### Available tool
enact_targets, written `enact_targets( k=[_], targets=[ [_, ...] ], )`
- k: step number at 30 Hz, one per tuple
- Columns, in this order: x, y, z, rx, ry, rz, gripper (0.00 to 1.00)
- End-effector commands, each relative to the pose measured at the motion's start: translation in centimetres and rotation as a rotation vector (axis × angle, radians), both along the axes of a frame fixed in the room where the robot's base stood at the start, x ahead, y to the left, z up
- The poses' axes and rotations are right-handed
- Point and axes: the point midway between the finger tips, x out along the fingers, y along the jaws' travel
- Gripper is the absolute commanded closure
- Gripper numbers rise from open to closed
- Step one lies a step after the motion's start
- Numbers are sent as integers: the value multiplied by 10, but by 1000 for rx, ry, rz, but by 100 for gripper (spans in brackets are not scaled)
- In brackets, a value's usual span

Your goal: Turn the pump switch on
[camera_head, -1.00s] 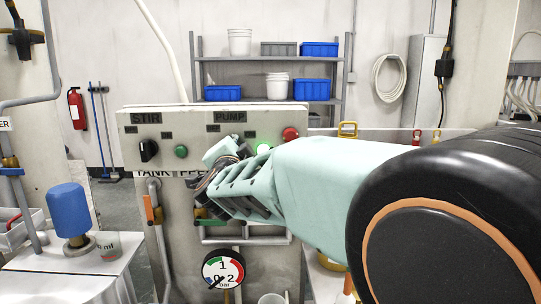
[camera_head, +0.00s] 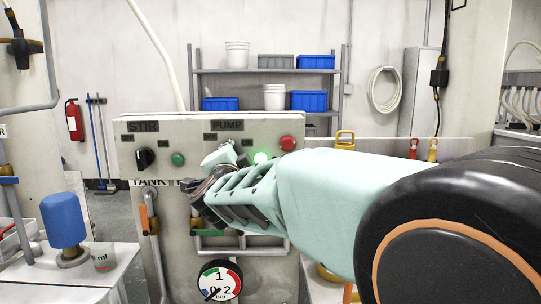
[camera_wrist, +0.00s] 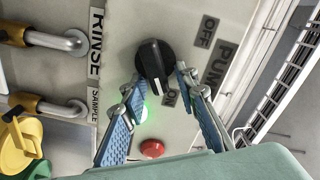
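The pump switch is a black rotary knob (camera_wrist: 153,62) on the grey control panel (camera_head: 215,138). In the wrist view its handle appears to point toward the ON label (camera_wrist: 170,97), away from the OFF label (camera_wrist: 208,30). A green lamp (camera_wrist: 140,113) beside it is lit, and it also glows in the head view (camera_head: 262,158). My gripper (camera_wrist: 160,78) is open, its blue-padded fingers spread to either side of the knob's lower end. I cannot tell whether either finger touches it. In the head view my gripper (camera_head: 218,170) hides the knob below the PUMP label (camera_head: 227,125).
A red button (camera_wrist: 152,149) lies close to the fingers. A pressure gauge (camera_head: 218,281) and pipes sit below. A blue-topped container (camera_head: 64,220) stands on the left bench.

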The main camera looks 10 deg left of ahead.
Motion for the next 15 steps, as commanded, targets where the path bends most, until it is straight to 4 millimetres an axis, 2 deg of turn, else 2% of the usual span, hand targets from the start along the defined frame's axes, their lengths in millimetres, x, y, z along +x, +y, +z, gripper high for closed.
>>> enact_targets(
  k=[9, 15],
  targets=[
    [-2, -1, 0, -1, -2, 0, 70],
    [-24, -6, 1, -1, -1, 0, 70]
  ],
)
